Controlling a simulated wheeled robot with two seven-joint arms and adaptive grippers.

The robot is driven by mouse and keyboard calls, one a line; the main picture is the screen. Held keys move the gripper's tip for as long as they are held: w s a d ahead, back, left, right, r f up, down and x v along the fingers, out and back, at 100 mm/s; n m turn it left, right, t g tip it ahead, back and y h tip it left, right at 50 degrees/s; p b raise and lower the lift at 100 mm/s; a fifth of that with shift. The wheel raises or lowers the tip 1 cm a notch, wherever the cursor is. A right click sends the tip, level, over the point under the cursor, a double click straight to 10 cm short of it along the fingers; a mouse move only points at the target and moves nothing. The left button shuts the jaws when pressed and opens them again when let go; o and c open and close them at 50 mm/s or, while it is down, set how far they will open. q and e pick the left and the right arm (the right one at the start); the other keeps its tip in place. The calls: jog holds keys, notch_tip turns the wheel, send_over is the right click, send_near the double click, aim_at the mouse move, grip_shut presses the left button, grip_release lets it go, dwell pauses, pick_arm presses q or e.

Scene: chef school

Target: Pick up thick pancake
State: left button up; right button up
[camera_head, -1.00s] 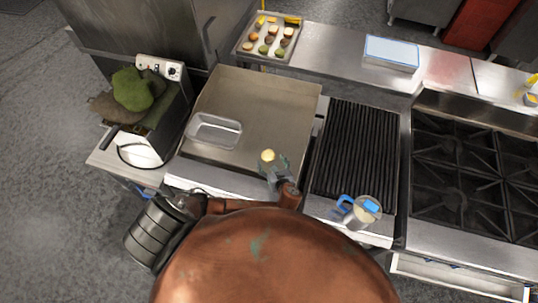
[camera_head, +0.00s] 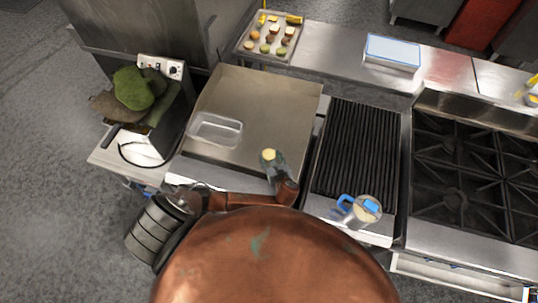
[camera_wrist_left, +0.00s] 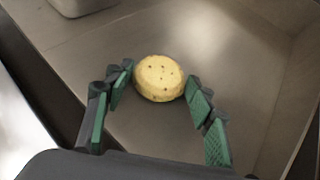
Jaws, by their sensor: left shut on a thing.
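The thick pancake (camera_head: 269,155) is a small, round, pale yellow disc over the front part of the flat griddle. In the left wrist view the pancake (camera_wrist_left: 160,78) shows small dark spots on its top. My left gripper (camera_head: 271,160) is shut on it, with the green-padded fingertips (camera_wrist_left: 159,80) at its two opposite sides. I cannot tell whether the pancake still touches the griddle. My right gripper is not in view.
A clear empty container (camera_head: 215,130) stands on the griddle (camera_head: 270,100) to the left. A ribbed grill (camera_head: 357,150) with a blue-handled jug (camera_head: 362,212) lies right. A food tray (camera_head: 268,50) is behind. The griddle's back half is clear.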

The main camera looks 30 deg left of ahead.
pick_arm(q)
jog(key=c, duration=0.3)
jog(key=shift+c, duration=0.2)
jog(key=shift+r, duration=0.6)
jog(key=s+d+r+b, duration=0.1)
jog(key=s+d+r, duration=0.2)
jog(key=s+r, duration=0.9)
jog(key=shift+s+d, duration=0.15)
jog(key=shift+s, duration=0.65)
jog(key=shift+f, duration=0.1)
